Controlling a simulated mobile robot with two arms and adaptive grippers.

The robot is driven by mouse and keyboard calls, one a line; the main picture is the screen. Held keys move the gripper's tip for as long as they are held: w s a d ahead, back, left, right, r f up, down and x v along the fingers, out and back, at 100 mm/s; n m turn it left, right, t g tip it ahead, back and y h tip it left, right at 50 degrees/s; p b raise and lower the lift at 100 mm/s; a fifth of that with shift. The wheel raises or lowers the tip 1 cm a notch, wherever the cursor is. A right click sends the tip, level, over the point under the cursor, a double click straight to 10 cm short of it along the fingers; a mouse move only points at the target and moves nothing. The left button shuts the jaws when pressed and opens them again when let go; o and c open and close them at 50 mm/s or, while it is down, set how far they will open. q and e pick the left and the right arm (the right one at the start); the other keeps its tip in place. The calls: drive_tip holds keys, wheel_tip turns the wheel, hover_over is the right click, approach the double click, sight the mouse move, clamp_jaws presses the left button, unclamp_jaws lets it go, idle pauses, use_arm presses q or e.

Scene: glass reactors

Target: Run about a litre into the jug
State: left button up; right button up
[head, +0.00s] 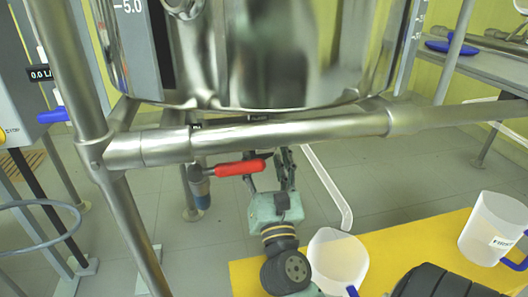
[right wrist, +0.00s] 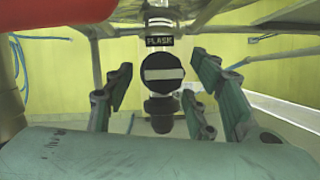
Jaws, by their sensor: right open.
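A valve with a red lever (head: 240,168) hangs under the steel vessel (head: 260,50), behind the frame's crossbar. Its blue-grey lower end (head: 201,190) points down. My right gripper (head: 285,165) is open just right of the lever, fingers pointing up under the crossbar. In the right wrist view a black round part with a white bar (right wrist: 162,74), under a "FLASK" label (right wrist: 159,41), shows between the open fingers. A blurred red part (right wrist: 82,10) is close at the left. A translucent jug (head: 338,260) stands below the gripper; a second, labelled jug (head: 495,230) is at right. My left gripper is not in view.
The jugs stand on a yellow surface (head: 420,238) at lower right. The steel crossbar (head: 290,132) and upright (head: 75,80) hem in the valve area. A metal ring (head: 38,205) is at left. A grey bench (head: 480,70) stands at the back right.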

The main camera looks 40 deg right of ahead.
drive_tip(key=shift+w+d+r, duration=0.15)
drive_tip(key=shift+w+d, duration=0.05)
drive_tip(key=shift+w, duration=0.1)
drive_tip(key=c, duration=1.1)
drive_tip(key=shift+o, duration=0.2)
drive_tip(key=shift+n+y+p, duration=0.3)
drive_tip(key=shift+n+p, duration=0.1)
drive_tip(key=shift+n, duration=0.1)
